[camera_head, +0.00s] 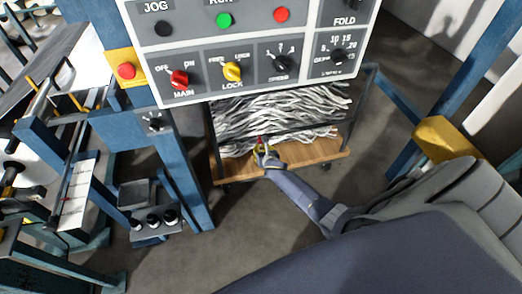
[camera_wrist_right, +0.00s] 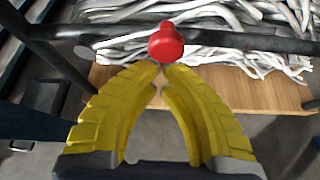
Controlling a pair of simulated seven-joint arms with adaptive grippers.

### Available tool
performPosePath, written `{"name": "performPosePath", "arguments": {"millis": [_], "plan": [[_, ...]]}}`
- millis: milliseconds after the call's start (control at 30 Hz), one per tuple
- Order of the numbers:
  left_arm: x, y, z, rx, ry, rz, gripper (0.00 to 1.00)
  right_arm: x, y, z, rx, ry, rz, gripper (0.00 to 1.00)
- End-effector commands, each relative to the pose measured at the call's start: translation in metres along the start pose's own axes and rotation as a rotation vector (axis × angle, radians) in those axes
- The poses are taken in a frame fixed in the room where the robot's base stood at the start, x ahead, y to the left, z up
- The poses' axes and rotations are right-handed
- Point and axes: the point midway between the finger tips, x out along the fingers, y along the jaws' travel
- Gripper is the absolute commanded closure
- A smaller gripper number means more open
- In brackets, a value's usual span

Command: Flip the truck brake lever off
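The brake lever shows as a red ball knob (camera_wrist_right: 166,44) in the wrist view, in front of the truck's dark rail. In the head view the knob (camera_head: 260,141) is a small red spot at the truck's near side. The truck has a wooden deck (camera_head: 235,173) and carries a heap of whitish strands (camera_head: 280,115). My right gripper (camera_wrist_right: 163,70) has its yellow fingertips almost together, just below the knob. They look shut with nothing between them; whether they touch the knob is unclear. It also shows in the head view (camera_head: 262,149). My left gripper is in neither view.
A control panel (camera_head: 205,90) with knobs and buttons hangs above and in front of the truck. Blue posts (camera_head: 180,160) stand left of the truck, with a small shelf (camera_head: 152,230) on them. Bare floor (camera_head: 240,225) lies before the truck.

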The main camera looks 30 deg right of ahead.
Motion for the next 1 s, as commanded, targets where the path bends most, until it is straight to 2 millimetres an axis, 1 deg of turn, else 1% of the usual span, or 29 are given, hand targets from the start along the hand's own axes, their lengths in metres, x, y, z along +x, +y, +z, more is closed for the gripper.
{"name": "performPosePath", "arguments": {"millis": [567,767,1000], "plan": [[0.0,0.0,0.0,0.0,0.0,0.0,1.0,-0.005,0.001,0.011,-0.096,-0.002,-0.051,1.0],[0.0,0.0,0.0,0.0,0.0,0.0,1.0,-0.009,0.005,0.02,-0.186,-0.003,-0.096,1.0],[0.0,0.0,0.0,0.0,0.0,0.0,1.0,-0.018,0.015,0.038,-0.368,-0.005,-0.192,1.0]]}}
